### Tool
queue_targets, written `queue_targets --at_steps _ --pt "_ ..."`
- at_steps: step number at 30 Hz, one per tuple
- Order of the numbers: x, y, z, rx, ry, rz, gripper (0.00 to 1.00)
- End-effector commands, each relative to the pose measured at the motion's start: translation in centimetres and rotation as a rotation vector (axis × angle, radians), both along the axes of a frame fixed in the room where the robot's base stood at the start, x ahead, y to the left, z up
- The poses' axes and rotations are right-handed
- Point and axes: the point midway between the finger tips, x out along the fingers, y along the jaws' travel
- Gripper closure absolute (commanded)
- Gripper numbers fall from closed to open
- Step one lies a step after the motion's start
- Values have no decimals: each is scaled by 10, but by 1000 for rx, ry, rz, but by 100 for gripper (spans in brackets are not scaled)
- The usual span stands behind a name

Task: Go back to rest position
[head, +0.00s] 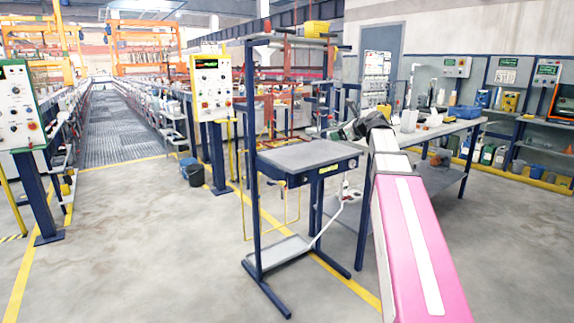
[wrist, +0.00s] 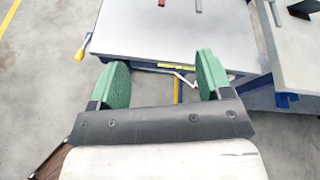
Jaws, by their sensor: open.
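My gripper (wrist: 160,82) shows in the wrist view as two green-padded fingers set wide apart with nothing between them. It is open, and it points at the near edge of a grey-topped work stand (wrist: 180,35). In the head view my pink and white arm reaches up from the bottom right, and its dark end is beside the right side of the same stand (head: 300,154). The fingers themselves are hard to make out in the head view.
A long workbench (head: 440,130) with bottles and small items stands behind my arm. Control panels (head: 210,85) flank a grated walkway (head: 115,130) at left. A dark bucket (head: 195,175) is on the floor. The concrete floor (head: 150,240) at front left is clear.

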Motion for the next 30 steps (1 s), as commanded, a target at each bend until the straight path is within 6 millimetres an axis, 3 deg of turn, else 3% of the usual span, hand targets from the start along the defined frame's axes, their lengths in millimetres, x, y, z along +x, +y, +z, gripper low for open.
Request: queue_targets --at_steps 5,14,21,30 --pt "-19 12 -73 -229 -9 97 28" --pt "-80 30 -226 -744 -36 443 28" --pt "-147 36 -330 -1086 -68 832 28" --pt "-245 33 -430 -1367 -141 1424 28"
